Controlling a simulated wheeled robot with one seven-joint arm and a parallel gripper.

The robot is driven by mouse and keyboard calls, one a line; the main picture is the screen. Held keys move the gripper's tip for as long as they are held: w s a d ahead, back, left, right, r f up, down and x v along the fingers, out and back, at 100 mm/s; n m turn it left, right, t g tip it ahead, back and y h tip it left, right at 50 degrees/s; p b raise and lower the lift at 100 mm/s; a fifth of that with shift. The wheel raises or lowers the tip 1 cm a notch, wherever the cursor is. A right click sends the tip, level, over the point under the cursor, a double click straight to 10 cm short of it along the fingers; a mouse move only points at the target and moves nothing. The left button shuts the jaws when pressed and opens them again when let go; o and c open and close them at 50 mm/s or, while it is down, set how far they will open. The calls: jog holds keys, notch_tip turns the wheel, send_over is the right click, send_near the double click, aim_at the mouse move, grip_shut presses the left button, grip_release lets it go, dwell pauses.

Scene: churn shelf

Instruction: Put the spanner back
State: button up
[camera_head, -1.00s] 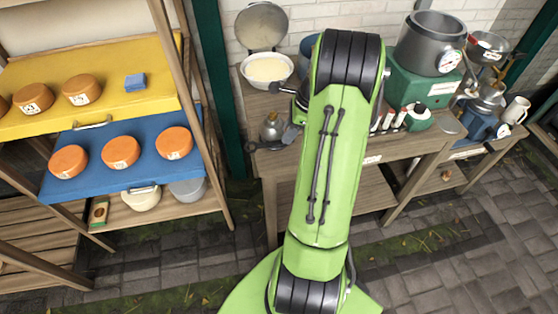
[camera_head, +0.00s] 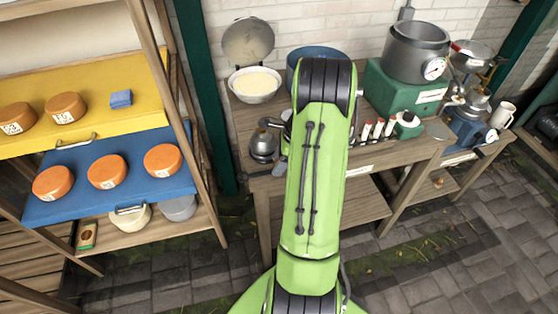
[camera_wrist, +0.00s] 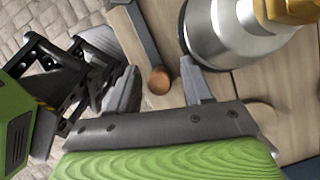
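I cannot make out a spanner for certain in either view. My gripper (camera_wrist: 159,66) is open in the wrist view, its two grey fingers apart with nothing held between them. A round brown end or knob (camera_wrist: 158,80) shows in the gap, and a grey bar (camera_wrist: 141,32) runs beyond it; I cannot tell what either belongs to. A silver vessel with a brass top (camera_wrist: 235,35) is close to the right finger. In the head view my green arm hides the gripper and part of the wooden workbench (camera_head: 349,157).
On the bench are a grey flask (camera_head: 263,146), a white bowl (camera_head: 254,86), a blue pot (camera_head: 314,54), a green box with a steel pot (camera_head: 415,52), and red-tipped white items (camera_head: 378,129). A cheese shelf (camera_head: 105,140) stands left. Paved floor (camera_head: 450,260) is open in front.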

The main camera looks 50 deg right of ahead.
jog(key=shift+r, duration=0.1)
jog(key=p+v, duration=0.4)
jog(key=v, duration=0.8)
jog(key=w+a+r+n+h, duration=0.1)
jog(key=w+a+r+n, duration=0.3)
jog(key=a+r+n, duration=0.4)
jog(key=s+a+r+n+h, duration=0.1)
jog(key=a+r+n, duration=0.15)
jog(key=a, duration=0.45)
jog(key=s+a+r+n, duration=0.1)
jog(key=a+r+n, duration=0.1)
jog(key=a+n, duration=0.3)
jog(key=s+a+r+n+t, duration=0.1)
jog(key=s+a+n+t, duration=0.1)
jog(key=s+a+n, duration=0.9)
jog(key=shift+s+a+n+h, duration=0.25)
jog(key=shift+n+h, duration=0.15)
jog(key=shift+n, duration=0.25)
